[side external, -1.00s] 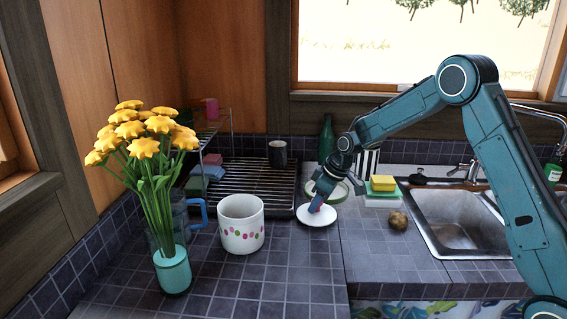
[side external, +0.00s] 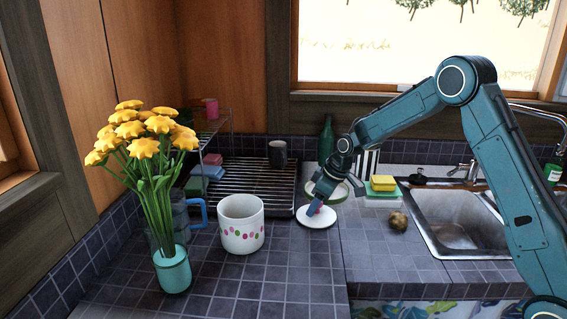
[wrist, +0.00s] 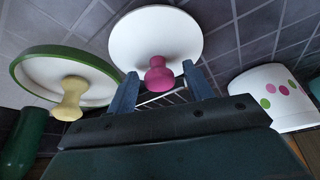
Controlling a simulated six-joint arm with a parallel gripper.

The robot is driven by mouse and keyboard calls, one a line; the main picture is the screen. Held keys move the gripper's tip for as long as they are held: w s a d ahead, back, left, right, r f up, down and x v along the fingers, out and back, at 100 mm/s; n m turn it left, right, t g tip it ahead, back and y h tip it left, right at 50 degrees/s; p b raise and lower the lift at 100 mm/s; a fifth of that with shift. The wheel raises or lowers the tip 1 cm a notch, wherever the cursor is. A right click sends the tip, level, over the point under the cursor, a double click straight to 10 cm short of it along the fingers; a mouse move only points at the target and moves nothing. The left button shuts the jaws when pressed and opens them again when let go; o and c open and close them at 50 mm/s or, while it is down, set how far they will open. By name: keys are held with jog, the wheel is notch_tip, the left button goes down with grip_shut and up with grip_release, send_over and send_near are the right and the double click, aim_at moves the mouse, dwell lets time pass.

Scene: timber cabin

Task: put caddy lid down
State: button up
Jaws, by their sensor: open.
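The caddy lid (side external: 325,222), a white disc with a pink knob, lies flat on the tiled counter beside the front right corner of the dish rack. In the wrist view the lid (wrist: 135,40) shows its pink knob (wrist: 158,76) between my fingertips. My gripper (side external: 314,207) is open over the lid, with a finger on each side of the knob and gaps visible in the wrist view (wrist: 161,84). The white caddy (side external: 241,235) with coloured dots stands upright to the left, its top uncovered; it also shows in the wrist view (wrist: 262,88).
A green-rimmed lid (side external: 341,194) with a cream knob lies just behind. Yellow flowers in a vase (side external: 173,271) and a blue-handled jug (side external: 180,218) stand left. The dish rack (side external: 240,178) is behind; sponges (side external: 383,183), a potato-like item (side external: 398,221) and the sink (side external: 455,230) are right.

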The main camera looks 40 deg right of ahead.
jog(key=v, duration=1.2)
jog(key=shift+s+r, duration=0.1)
dwell(0.4)
jog(key=s+a+r+m, duration=0.1)
jog(key=s+a+r, duration=0.2)
jog(key=s, duration=0.2)
jog(key=s+a+r+h, duration=0.1)
jog(key=s+a+r, duration=0.15)
jog(key=s, duration=0.25)
jog(key=s+a+r+m, duration=0.1)
jog(key=s+a+r, duration=0.1)
jog(key=s+r, duration=0.25)
jog(key=s+a+f+m+t, duration=0.1)
jog(key=s+a+f+m, duration=0.1)
jog(key=s, duration=1.6)
jog(key=shift+a+f+t+h, duration=0.2)
jog(key=shift+t+h, duration=0.1)
jog(key=shift+h, duration=0.1)
